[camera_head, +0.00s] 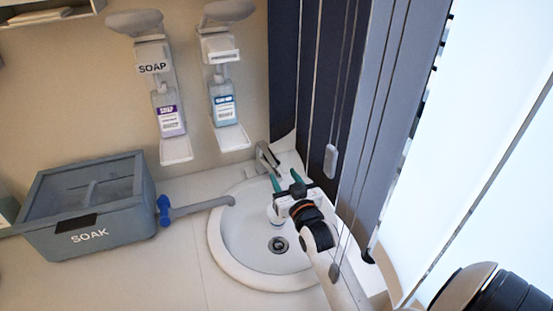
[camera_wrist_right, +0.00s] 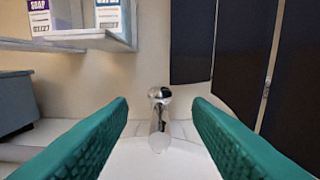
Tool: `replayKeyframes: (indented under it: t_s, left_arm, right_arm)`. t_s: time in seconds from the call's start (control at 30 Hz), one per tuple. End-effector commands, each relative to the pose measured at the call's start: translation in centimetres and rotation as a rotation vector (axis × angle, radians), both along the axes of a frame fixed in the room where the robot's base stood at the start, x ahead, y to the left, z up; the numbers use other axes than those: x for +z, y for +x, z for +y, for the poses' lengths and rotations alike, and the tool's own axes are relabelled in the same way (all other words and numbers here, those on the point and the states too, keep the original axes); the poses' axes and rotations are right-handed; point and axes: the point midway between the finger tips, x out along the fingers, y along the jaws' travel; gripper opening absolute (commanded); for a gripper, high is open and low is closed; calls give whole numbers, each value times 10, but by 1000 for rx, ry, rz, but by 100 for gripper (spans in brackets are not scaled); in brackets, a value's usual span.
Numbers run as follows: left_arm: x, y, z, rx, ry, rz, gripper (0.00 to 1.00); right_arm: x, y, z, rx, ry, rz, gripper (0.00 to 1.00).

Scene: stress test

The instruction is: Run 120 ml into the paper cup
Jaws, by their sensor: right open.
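My right gripper (camera_head: 286,181) reaches over the round white sink (camera_head: 232,256) from the lower right. Its green fingers are open with nothing between them, and they point toward the chrome tap (camera_head: 264,157) at the back of the sink. In the right wrist view the tap (camera_wrist_right: 159,118) stands beyond the gap between the fingers. A small white shape (camera_head: 274,216) shows beside the gripper over the basin. It is partly hidden, and I cannot tell whether it is the paper cup. My left gripper is out of view.
A grey tub marked SOAK (camera_head: 90,237) stands at the left, with a blue valve (camera_head: 164,211) and a grey pipe (camera_head: 205,207) reaching over the sink rim. Two dispensers, purple-labelled (camera_head: 168,112) and blue-labelled (camera_head: 222,104), hang on the wall. Dark blinds (camera_head: 318,70) and cords crowd the right.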

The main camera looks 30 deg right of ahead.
Motion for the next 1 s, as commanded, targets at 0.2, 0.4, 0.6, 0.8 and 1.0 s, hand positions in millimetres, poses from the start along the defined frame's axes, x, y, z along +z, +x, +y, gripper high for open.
replayKeyframes:
  t_s: [0.2,0.4,0.6,0.8,1.0]
  left_arm:
    - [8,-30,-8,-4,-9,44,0]
    - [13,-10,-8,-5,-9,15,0]
    - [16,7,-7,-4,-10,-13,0]
    - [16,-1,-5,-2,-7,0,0]
    - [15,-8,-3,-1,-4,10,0]
  right_arm:
    - [4,44,-11,-1,0,-1,45]
    - [3,79,-19,-1,0,0,45]
    - [1,98,-24,-2,1,1,45]
    - [1,102,-25,-2,1,0,45]
    - [1,101,-25,-2,1,0,37]
